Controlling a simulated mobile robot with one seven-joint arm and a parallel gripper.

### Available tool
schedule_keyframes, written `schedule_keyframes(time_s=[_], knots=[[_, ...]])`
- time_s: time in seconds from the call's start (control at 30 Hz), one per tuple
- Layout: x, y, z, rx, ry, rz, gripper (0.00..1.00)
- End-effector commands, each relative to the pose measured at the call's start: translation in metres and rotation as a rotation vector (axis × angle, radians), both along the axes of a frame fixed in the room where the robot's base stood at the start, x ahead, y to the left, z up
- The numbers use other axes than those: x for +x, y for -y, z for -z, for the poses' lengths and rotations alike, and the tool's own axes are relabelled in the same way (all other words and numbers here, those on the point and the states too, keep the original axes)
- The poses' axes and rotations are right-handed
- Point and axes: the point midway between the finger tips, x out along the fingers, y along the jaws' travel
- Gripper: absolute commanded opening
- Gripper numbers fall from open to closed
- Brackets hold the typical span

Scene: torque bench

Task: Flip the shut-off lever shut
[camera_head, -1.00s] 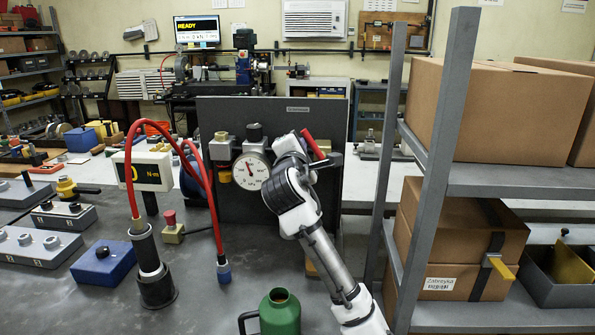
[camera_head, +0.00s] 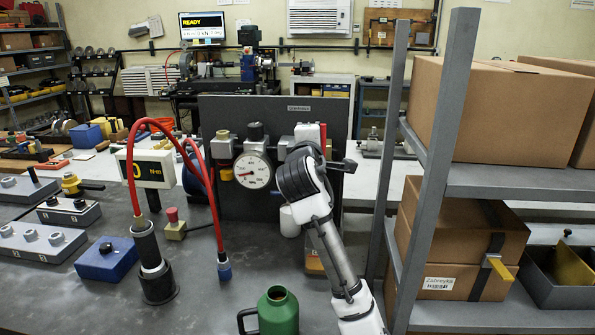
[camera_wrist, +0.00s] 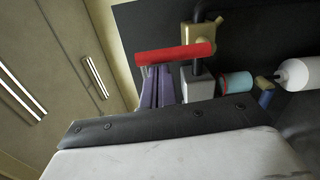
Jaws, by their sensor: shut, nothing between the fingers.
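The red shut-off lever (camera_head: 323,137) stands nearly upright at the right end of the fittings on the dark panel (camera_head: 230,195). In the wrist view the red lever (camera_wrist: 175,53) lies across the picture, close to a brass fitting (camera_wrist: 201,42). My gripper (camera_wrist: 158,72) has its purple fingers shut and empty, with their tips right at the lever's lower edge; I cannot tell if they touch it. In the head view my wrist housing hides the fingers and part of the valve. A round gauge (camera_head: 253,171) left of the arm has its needle pointing left.
A grey shelf (camera_head: 446,140) with cardboard boxes stands close on the right. A green jug (camera_head: 278,312) is at the front. A red hose (camera_head: 205,185) and a display (camera_head: 152,169) stand left. A white cylinder (camera_head: 289,221) is beside my wrist.

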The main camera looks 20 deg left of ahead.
Motion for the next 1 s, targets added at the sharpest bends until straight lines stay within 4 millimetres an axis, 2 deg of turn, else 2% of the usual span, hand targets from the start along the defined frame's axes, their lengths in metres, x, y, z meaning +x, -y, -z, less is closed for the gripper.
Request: schedule_keyframes(time_s=[0.43, 0.57, 0.67, 1.0], knots=[[-0.001, 0.001, 0.000, -0.001, 0.001, 0.001, 0.00], [-0.010, 0.002, 0.001, 0.000, 0.004, 0.000, 0.00], [-0.026, 0.006, 0.002, 0.000, 0.004, 0.000, 0.00], [-0.100, 0.023, 0.002, 0.001, 0.005, -0.001, 0.00]])
